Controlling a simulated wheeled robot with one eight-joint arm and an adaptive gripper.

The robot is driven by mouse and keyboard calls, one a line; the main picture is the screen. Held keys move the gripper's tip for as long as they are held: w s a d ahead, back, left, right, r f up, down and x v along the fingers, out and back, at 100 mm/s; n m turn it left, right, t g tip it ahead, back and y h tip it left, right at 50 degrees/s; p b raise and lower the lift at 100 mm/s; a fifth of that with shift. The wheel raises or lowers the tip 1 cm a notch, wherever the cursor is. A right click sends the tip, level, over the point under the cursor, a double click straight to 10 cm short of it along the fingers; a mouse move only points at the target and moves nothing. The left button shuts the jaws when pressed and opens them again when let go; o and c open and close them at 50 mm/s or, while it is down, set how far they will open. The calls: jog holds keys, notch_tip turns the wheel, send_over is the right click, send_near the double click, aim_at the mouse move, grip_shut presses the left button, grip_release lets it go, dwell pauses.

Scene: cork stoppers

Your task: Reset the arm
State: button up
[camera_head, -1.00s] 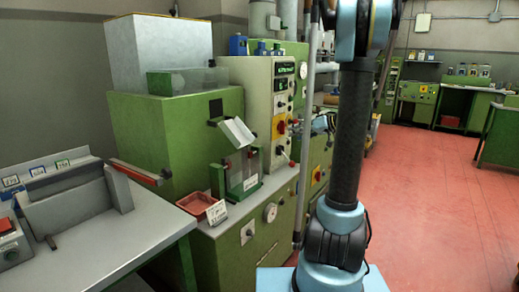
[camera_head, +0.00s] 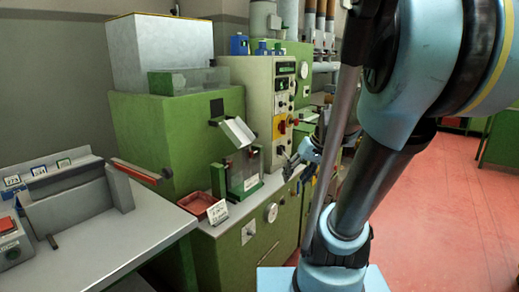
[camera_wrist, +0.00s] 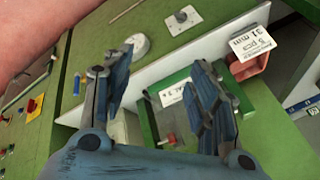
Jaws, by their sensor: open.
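My gripper (camera_head: 303,157) is in front of the green machine, right of its small clear-walled outlet box, and looks empty. In the wrist view my gripper (camera_wrist: 163,72) has its two blue fingers spread wide, with the machine's front shelf below and between them. My arm crosses the right half of the head view and hides part of the room behind. No cork stopper can be made out.
A green outlet box (camera_head: 246,181) stands on the machine's ledge. Beside it are a red tray (camera_head: 197,206) and a white card (camera_head: 217,212), reading "5 pcs 31 mm" in the wrist view. A grey bench (camera_head: 120,238) is at left. Red floor lies open at right.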

jog(key=s+d+f+m+h, duration=0.1)
jog(key=s+d+f+h, duration=0.1)
jog(key=s, duration=0.4)
jog(key=s+d+f+m+h, duration=0.1)
jog(key=s+d+f+h, duration=0.1)
jog(key=s+f, duration=0.3)
jog(key=shift+s+d+f+g+h, duration=0.3)
jog(key=shift+s+d, duration=0.35)
jog(key=shift+d, duration=0.2)
jog(key=shift+w+f, duration=0.15)
jog(key=shift+w, duration=0.3)
